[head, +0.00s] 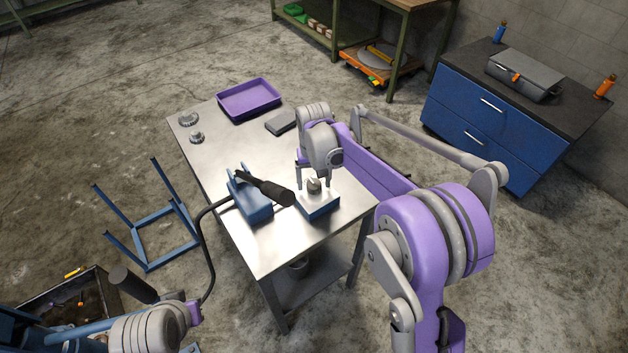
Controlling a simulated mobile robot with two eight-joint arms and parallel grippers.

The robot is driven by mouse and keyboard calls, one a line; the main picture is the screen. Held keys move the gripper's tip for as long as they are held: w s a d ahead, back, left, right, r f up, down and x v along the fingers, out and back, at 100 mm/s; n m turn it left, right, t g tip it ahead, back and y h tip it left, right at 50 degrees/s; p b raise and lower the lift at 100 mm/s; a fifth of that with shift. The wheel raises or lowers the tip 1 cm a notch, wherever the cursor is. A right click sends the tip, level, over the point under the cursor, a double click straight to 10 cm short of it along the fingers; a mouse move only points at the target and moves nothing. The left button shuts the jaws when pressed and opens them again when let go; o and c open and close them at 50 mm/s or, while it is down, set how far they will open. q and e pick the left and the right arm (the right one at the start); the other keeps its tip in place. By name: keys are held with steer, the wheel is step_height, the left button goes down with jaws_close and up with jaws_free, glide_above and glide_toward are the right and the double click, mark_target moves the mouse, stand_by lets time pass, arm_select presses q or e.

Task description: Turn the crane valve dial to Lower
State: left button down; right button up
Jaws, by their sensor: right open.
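The valve dial (314,187) is a small grey knob on the white top of a blue box (318,208) near the front right of the steel table. Its markings are too small to read, so I cannot tell its setting. My right gripper (313,181) points down over the box, open, with one finger on each side of the knob. I cannot tell whether the fingers touch it. Part of my left arm shows at the bottom left, with a purple and grey end (184,312). Its fingers are not clear.
A blue pump-like unit (252,205) with a black handle (266,189) stands just left of the box, and a black hose curves down from it. The steel table (215,165) also bears a purple tray (249,98), a dark block (281,122) and small gears (197,137).

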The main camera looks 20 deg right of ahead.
jaws_close()
stand_by(0.3)
